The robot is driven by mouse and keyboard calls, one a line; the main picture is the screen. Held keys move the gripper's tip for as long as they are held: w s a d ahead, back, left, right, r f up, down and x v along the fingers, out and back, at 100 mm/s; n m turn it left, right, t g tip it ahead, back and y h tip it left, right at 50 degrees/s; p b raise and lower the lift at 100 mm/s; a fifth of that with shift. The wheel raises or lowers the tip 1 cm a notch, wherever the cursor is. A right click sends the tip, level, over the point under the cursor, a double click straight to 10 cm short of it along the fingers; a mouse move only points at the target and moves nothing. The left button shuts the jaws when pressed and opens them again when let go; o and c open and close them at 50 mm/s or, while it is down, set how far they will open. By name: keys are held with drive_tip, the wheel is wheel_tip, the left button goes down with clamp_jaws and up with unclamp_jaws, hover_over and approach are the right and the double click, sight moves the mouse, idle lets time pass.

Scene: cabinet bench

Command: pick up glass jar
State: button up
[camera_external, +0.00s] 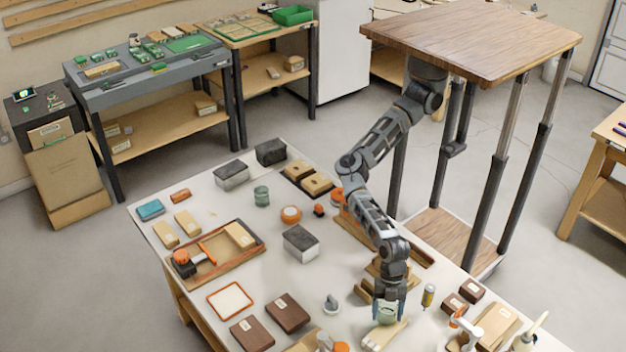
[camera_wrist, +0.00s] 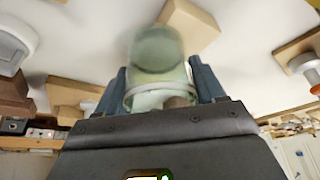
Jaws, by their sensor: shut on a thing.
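The glass jar (camera_external: 387,314) is pale green and see-through, at the near right part of the white bench. My gripper (camera_external: 389,300) points down and is shut on it, and hides its upper part. In the wrist view the jar (camera_wrist: 157,62) stands out between the two dark fingers of my gripper (camera_wrist: 161,88), one on each side. I cannot tell whether the jar's bottom touches the bench or is a little above it.
A light wooden piece (camera_external: 384,336) lies just in front of the jar. A yellow can (camera_external: 428,295) stands to the right, a grey knobbed thing (camera_external: 331,303) to the left. Another greenish jar (camera_external: 261,196) stands farther back. Dark brown boxes (camera_external: 288,313) lie left.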

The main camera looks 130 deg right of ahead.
sight(387, 319)
drive_tip(key=shift+r, duration=0.3)
drive_tip(key=shift+r, duration=1.7)
drive_tip(key=s+d+r+b, duration=0.1)
drive_tip(key=d+r, duration=0.6)
drive_tip(key=d, duration=0.4)
drive_tip(key=shift+d, duration=0.25)
drive_tip(key=shift+s, duration=0.1)
idle(1.6)
